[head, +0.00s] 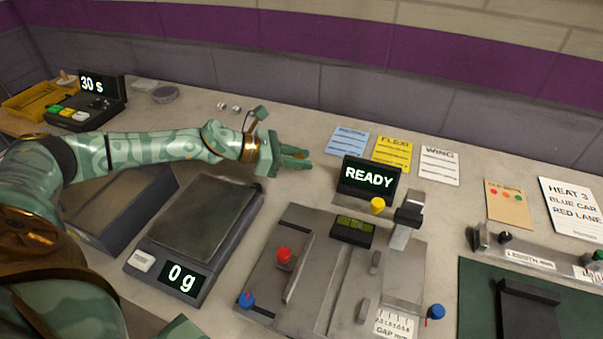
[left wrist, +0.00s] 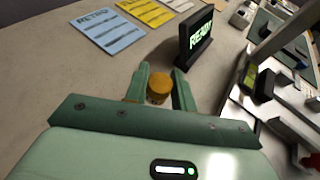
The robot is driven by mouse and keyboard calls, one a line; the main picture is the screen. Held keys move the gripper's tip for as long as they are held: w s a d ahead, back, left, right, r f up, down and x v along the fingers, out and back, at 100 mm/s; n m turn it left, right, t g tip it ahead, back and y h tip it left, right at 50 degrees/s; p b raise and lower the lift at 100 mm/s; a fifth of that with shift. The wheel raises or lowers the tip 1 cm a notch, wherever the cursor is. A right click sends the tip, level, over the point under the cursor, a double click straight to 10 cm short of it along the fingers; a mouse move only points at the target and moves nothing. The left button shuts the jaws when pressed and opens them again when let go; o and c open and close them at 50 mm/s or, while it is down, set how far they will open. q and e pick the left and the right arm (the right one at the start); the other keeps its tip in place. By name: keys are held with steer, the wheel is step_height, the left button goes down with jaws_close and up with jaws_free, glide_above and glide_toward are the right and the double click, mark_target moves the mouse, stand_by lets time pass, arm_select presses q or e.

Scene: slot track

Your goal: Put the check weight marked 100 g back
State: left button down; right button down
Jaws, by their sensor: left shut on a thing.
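My left gripper (head: 303,158) reaches over the bench behind the scale, left of the READY display. In the left wrist view its two green fingers (left wrist: 158,80) are shut on a brass-coloured round weight (left wrist: 158,89). No marking on the weight can be read, and the fingers hide it in the head view. I cannot tell whether it touches the bench. Two small silvery pieces (head: 229,108) stand at the back of the bench, left of the gripper. The scale (head: 200,222) has a bare plate and reads 0 g. My right gripper is not in view.
The READY display (head: 368,178) stands behind a metal track fixture (head: 335,262) with red, blue and yellow knobs. Blue, yellow and white cards (head: 347,141) lie at the back. A timer reading 30 s (head: 90,100) and a yellow tray (head: 35,101) are at far left.

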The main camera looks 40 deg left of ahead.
mark_target(299, 176)
arm_select(q)
steer(key=shift+w+a+f, duration=0.15)
steer(key=shift+w+f, duration=0.1)
steer(key=shift+f, duration=0.1)
steer(key=f, duration=0.1)
steer(key=f+b, duration=0.1)
steer(key=f, duration=0.1)
steer(key=shift+w+a+f+b, duration=0.1)
steer(key=shift+w+f+b, duration=0.1)
steer(key=shift+f+b, duration=0.1)
steer(key=shift+r, duration=0.1)
steer(key=shift+s, duration=0.1)
steer(key=c, duration=1.6)
jaws_free()
steer(key=shift+f, duration=0.2)
steer(key=o, duration=0.4)
steer(key=shift+o, duration=0.2)
steer(key=shift+r, duration=0.1)
